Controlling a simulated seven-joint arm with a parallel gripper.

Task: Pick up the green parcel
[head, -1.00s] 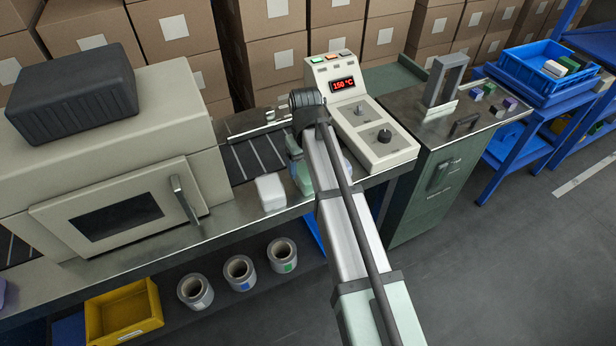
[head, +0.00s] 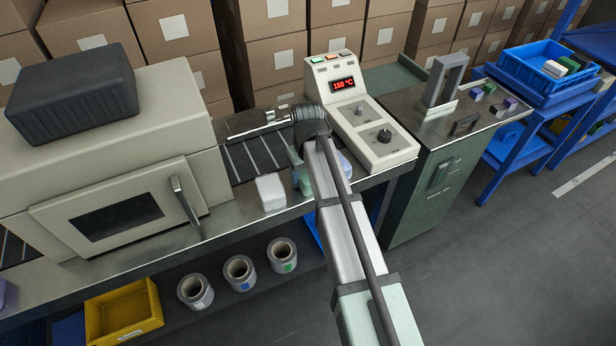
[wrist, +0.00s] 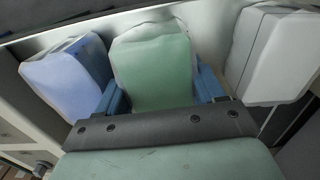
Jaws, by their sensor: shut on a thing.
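The green parcel (wrist: 155,65) stands in the middle of the wrist view, between the two blue fingers of my gripper (wrist: 160,90). My gripper is shut on it, one finger at each side. The fingers' lower parts are hidden behind the dark palm bar. In the head view my arm hides most of the gripper and the parcel, and I cannot clearly tell them from the pale green arm parts there.
A lavender parcel (wrist: 65,75) stands close on the left and a white parcel (wrist: 275,55) close on the right. The white parcel also shows on the bench (head: 271,192). The control box (head: 375,135) stands right behind my arm; the beige machine (head: 115,150) is on the left.

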